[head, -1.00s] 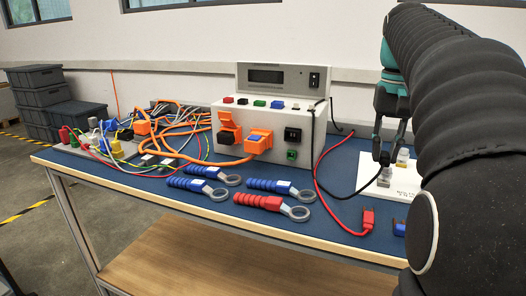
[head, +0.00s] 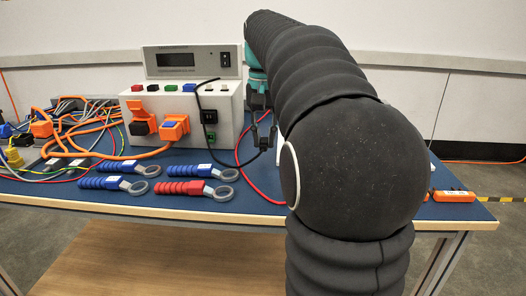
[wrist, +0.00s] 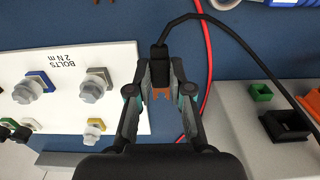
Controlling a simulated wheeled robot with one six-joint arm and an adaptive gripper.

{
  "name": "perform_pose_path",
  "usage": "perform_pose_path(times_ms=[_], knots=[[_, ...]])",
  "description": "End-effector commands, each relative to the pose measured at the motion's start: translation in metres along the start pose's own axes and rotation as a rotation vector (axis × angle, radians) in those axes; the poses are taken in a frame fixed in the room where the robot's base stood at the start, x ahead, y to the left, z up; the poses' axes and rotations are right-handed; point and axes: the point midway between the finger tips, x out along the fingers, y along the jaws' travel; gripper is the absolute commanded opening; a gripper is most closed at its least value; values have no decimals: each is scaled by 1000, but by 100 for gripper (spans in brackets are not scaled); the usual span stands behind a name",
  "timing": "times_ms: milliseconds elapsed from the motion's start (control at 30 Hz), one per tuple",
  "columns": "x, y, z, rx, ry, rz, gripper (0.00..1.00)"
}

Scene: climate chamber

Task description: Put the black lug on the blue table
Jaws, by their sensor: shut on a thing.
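My gripper (head: 263,138) is shut on the black lug (wrist: 160,62), which also shows in the wrist view between the fingers (wrist: 160,80). The lug's copper fork end (wrist: 161,93) sticks out toward my wrist, and its black cable (wrist: 222,26) runs off to the right. The blue table (head: 136,197) lies beneath the lug. In the wrist view the lug is just beside the right edge of the white bolt plate (wrist: 55,112). I cannot tell how high it is above the table.
A white test box (head: 178,140) stands left of my gripper. A red cable (wrist: 207,60) passes close by. Blue and red ring wrenches (head: 195,189) lie in front of the box. An orange item (head: 453,197) lies at the right edge. My arm hides the table's middle right.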

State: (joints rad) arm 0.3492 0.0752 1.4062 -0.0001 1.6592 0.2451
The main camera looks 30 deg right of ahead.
Motion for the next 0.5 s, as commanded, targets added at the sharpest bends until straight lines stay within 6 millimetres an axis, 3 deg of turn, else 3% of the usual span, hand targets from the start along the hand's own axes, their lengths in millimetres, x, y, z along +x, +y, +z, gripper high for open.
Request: perform_pose_path(times_ms=[300,500], knots=[[37,-1,0,0,-3,1,0],[40,-1,0,0,0,0,0]])
